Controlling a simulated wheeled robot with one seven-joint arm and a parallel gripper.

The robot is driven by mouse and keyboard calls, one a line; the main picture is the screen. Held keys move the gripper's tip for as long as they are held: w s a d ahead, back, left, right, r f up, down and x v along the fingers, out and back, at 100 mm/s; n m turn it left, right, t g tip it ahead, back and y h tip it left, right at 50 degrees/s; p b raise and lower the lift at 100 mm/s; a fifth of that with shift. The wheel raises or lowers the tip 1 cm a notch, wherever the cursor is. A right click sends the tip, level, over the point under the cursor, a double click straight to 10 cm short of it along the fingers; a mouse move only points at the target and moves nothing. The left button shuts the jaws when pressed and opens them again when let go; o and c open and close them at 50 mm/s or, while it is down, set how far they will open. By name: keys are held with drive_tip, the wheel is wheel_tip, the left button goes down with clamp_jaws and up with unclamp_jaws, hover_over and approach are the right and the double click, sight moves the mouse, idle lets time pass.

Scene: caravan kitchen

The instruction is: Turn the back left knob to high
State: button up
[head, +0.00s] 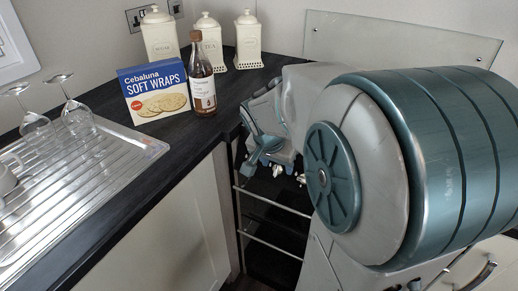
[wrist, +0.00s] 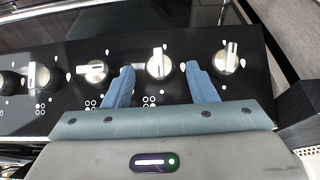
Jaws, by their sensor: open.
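In the wrist view a black cooker panel (wrist: 130,47) carries a row of silver knobs. My open gripper (wrist: 160,67) has one blue finger on each side of the knob (wrist: 159,63) second from the right, with gaps showing on both sides. This knob's grip bar stands about upright. Dot symbols below the knobs are too small to tell which is the back left one. In the head view my gripper (head: 262,150) is at the cooker front, and my arm hides most of the cooker.
Other knobs are at the right (wrist: 226,61), with its bar near upright, and at the left (wrist: 97,71), with its bar sideways. The worktop holds a wraps box (head: 157,92), a bottle (head: 201,80) and cream canisters (head: 248,42). A steel drainer (head: 75,185) lies left.

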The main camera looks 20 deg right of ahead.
drive_tip(key=shift+d+f, duration=0.1)
drive_tip(key=shift+f, duration=0.2)
drive_tip(key=c, duration=1)
drive_tip(key=shift+w, duration=0.1)
